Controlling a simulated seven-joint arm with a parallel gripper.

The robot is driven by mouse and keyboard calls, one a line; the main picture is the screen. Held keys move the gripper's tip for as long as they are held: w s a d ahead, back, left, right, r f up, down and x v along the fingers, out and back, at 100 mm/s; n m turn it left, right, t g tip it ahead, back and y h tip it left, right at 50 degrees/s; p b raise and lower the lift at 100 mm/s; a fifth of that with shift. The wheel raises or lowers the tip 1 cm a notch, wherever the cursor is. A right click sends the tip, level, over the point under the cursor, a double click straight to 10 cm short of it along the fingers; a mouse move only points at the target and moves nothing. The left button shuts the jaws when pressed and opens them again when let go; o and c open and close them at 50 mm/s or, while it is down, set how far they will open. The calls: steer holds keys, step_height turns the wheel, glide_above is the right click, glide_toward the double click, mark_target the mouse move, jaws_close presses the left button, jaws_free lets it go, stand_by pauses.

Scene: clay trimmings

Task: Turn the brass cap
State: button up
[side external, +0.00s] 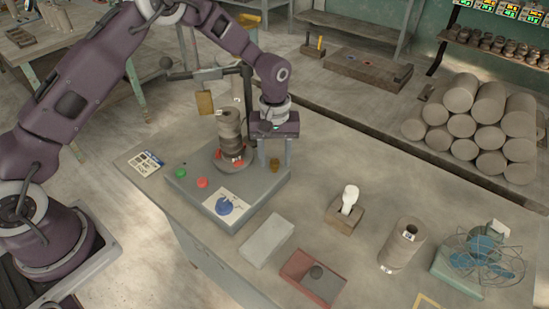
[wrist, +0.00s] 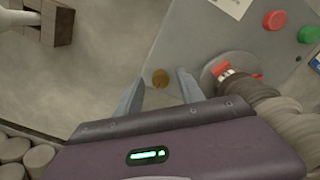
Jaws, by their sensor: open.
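The brass cap (side external: 275,162) is a small brown-gold round piece near the right corner of the grey machine box's top (side external: 190,190). In the wrist view the brass cap (wrist: 160,78) shows just beyond and between my two fingers. My gripper (side external: 275,152) points down over that corner, beside the stacked clay-coloured cylinder. In the wrist view my gripper (wrist: 157,92) is open, with its fingers apart and nothing between their tips but the view of the cap. I cannot tell how high the fingertips are above the box top.
A ribbed cylinder stack (side external: 230,132) with red clamps stands close left of my gripper. A wooden block with a white piece (side external: 346,212) stands to the right.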

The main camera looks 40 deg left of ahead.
steer(key=shift+f, duration=0.4)
steer(key=shift+c, duration=0.5)
jaws_close()
steer(key=shift+m, duration=0.3)
